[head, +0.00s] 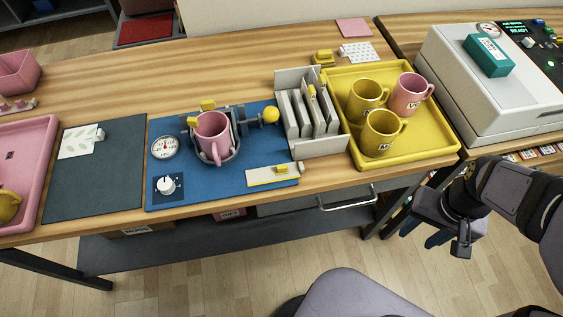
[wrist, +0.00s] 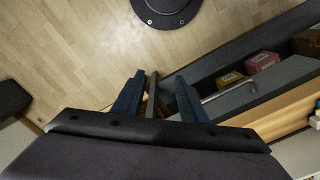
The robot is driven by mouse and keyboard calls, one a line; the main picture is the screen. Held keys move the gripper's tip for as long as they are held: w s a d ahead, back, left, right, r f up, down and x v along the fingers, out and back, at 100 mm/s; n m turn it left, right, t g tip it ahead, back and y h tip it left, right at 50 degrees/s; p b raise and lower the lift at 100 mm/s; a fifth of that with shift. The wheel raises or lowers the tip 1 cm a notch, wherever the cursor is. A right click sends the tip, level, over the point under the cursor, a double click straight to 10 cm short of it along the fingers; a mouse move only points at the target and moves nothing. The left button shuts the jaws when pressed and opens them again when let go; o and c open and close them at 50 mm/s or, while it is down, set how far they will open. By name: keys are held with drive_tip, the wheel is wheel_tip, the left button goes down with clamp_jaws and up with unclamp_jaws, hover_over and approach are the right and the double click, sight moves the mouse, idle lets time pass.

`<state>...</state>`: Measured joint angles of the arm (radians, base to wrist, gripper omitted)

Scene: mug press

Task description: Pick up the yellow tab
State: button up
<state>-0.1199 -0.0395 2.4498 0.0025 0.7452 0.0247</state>
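Several small yellow tabs are in the head view, and I cannot tell which one the task means. Another yellow piece (head: 208,104) is at the top of the press around a pink mug (head: 212,135). A third shows among the plates of the grey rack (head: 318,145). A yellow block (head: 323,57) sits behind the rack. My gripper (head: 425,234) hangs over the floor in front of the bench, far from these. Its blue fingers (wrist: 158,98) are apart with nothing held.
A yellow tray (head: 440,148) at right holds two yellow mugs and a pink mug. A white machine (head: 465,90) stands beyond it. A pink tray (head: 38,150) and a dark mat (head: 90,185) are at left. A drawer handle (head: 347,202) juts from the bench front.

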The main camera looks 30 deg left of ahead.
drive_tip(key=w+a+r+n+p, duration=0.2)
drive_tip(key=w+a+r+p, duration=0.3)
drive_tip(key=a, duration=0.3)
wheel_tip(320, 180, up, 6)
drive_tip(key=n+h+p, duration=0.1)
drive_tip(key=n+p, duration=0.5)
drive_tip(key=p, duration=0.5)
hover_over(282, 166)
drive_tip(key=shift+w+a+f+g+p, duration=0.15)
drive_tip(key=shift+f+g+p, duration=0.25)
drive_tip(key=shift+f+p, duration=1.45)
drive_tip(key=shift+f, duration=1.75)
drive_tip(key=shift+c, duration=0.6)
drive_tip(key=c, duration=0.8)
